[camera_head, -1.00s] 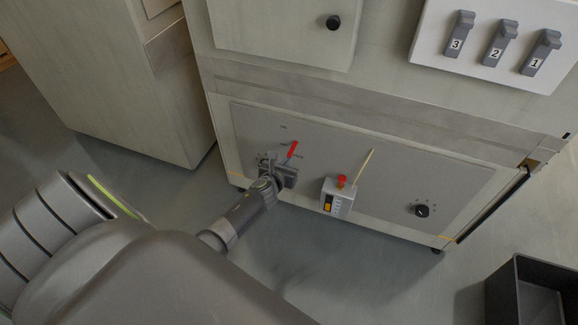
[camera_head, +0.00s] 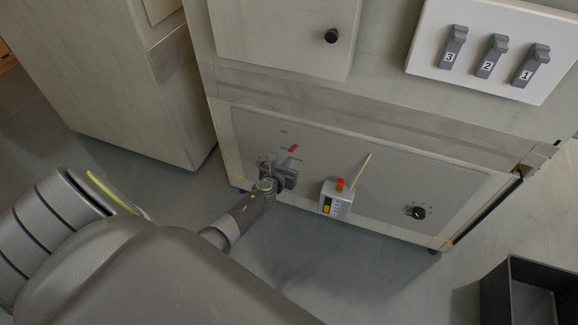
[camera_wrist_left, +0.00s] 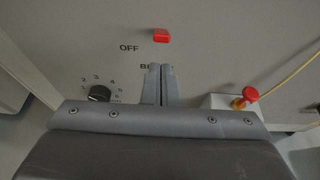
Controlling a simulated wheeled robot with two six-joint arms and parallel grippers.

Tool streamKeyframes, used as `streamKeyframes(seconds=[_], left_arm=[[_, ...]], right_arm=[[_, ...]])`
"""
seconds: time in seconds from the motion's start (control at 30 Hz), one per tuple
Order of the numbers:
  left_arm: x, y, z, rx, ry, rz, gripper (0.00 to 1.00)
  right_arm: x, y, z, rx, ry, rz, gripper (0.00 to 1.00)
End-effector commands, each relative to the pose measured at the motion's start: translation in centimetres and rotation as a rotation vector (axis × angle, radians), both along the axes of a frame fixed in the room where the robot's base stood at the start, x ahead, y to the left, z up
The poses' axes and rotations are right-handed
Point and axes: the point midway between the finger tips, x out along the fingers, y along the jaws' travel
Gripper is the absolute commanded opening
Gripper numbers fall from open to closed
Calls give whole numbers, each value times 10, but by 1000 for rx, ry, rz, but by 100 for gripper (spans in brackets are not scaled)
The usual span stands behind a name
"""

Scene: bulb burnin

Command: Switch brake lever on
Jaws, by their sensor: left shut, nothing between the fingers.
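The brake lever (camera_head: 293,149) shows as a short red piece on the grey lower panel of the cabinet, just above my left gripper (camera_head: 284,166) in the head view. In the left wrist view the lever is a red block (camera_wrist_left: 161,35) beyond the fingertips. Beside it are the letters "OFF", and a label starting with "B" is partly covered by the fingers. My left gripper (camera_wrist_left: 160,68) is shut and empty, its fingers together just below the red block. I cannot tell whether they touch the lever. My right gripper is not in view.
A numbered black knob (camera_wrist_left: 99,93) sits left of the fingers. A small box (camera_head: 337,201) with a red button (camera_head: 340,184) is to the right. Another knob (camera_head: 418,212) is farther right. Numbered switches (camera_head: 490,56) are above. A black bin (camera_head: 512,292) stands on the floor.

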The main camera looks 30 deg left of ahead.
Motion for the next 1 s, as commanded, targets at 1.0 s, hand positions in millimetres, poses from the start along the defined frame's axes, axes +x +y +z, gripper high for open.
streamKeyframes(seconds=[1.0], left_arm=[[0,0,15,1,0,1,0]], right_arm=[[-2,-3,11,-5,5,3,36]])
